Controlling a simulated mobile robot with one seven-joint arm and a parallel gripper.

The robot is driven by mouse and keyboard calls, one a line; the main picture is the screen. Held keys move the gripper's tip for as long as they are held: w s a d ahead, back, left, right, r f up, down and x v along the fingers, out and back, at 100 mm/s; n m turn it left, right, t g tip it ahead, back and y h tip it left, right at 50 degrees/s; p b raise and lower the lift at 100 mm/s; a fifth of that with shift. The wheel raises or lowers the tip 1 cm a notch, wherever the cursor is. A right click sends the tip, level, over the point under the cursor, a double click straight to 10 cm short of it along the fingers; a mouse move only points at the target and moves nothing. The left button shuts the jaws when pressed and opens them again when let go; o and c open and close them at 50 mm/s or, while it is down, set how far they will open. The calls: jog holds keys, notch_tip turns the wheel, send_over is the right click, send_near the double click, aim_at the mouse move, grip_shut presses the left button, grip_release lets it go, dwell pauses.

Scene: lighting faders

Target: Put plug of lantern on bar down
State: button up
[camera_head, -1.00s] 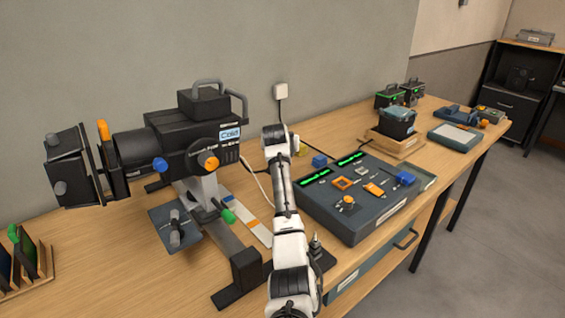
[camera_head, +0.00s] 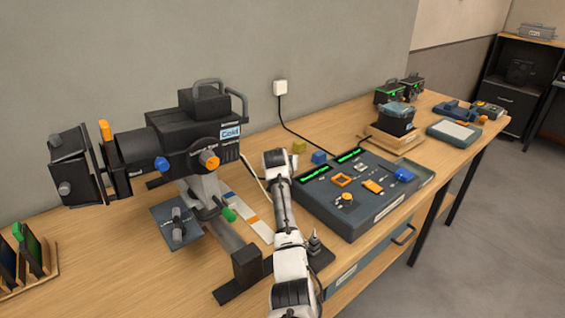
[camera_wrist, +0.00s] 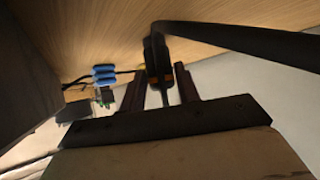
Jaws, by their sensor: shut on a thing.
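The lantern (camera_head: 190,145) is a large black lamp labelled "Cold", held on a grey support above the bench. A pale lead shows behind it, near my arm. In the wrist view, the plug (camera_wrist: 156,58) is black with an orange part. My gripper (camera_wrist: 160,76) is shut on it, with one dark finger on each side. A thick black cable or rod runs from near the plug to the right edge of the wrist view. In the head view, the gripper and plug are hidden behind my arm and the lantern stand.

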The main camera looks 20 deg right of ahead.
jog(key=shift+f, duration=0.25)
jog(key=o, duration=1.1)
jog(key=shift+r, duration=0.1)
jog(key=shift+c, duration=0.2)
jog(key=shift+r+p, duration=0.4)
jog(key=shift+r, duration=0.1)
jog(key=p+v, duration=0.4)
jog(key=v, duration=0.7)
jog(key=shift+s+a, duration=0.15)
jog(key=shift+s, duration=0.25)
jog(key=shift+r, duration=0.1)
